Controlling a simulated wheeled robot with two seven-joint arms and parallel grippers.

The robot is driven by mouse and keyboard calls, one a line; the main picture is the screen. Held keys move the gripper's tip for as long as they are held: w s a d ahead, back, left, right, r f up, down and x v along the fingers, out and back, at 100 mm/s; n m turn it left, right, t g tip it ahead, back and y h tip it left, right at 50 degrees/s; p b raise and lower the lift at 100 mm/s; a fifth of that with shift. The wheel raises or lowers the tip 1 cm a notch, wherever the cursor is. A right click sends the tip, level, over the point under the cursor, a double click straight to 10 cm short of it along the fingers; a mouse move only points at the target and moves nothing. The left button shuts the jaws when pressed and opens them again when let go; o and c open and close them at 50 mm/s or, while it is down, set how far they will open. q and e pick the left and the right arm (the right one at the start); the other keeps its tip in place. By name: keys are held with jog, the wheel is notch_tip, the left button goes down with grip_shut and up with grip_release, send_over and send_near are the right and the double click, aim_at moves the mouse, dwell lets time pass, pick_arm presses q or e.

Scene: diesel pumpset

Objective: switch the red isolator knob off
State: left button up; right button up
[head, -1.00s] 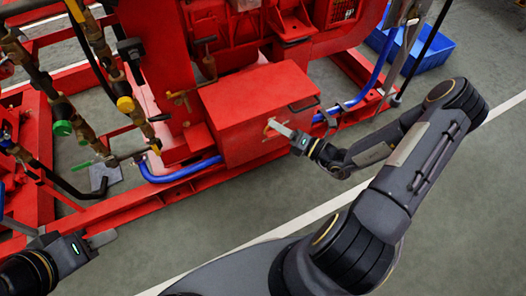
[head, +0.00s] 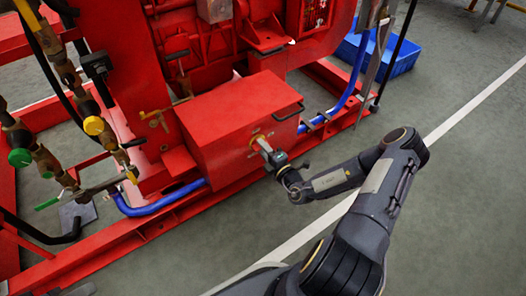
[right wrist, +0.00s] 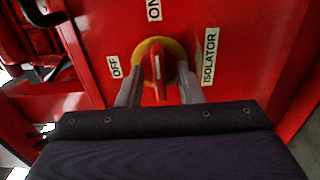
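The isolator knob (right wrist: 157,68) is a red handle on a yellow round plate, on the face of a red box (head: 215,120). In the right wrist view its handle lies along the line towards the ON label (right wrist: 154,9). The OFF label (right wrist: 115,67) is to its left and the ISOLATOR label (right wrist: 210,56) to its right. My right gripper (right wrist: 160,92) is open, one finger on each side of the handle, with gaps visible. In the head view my right gripper (head: 265,146) covers most of the knob. Only a sliver of my left gripper (head: 80,291) shows at the bottom edge.
A black handle (head: 288,112) sticks out from the box's right end. Blue hoses (head: 160,204) run low beside the box. Pipes with yellow and green valve parts (head: 93,125) stand at the left. A blue crate (head: 385,50) lies behind. The floor at right is clear.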

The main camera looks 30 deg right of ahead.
jog(key=shift+w, duration=0.1)
grip_shut()
jog(key=shift+n+p, duration=7)
jog(key=shift+n, duration=1.7)
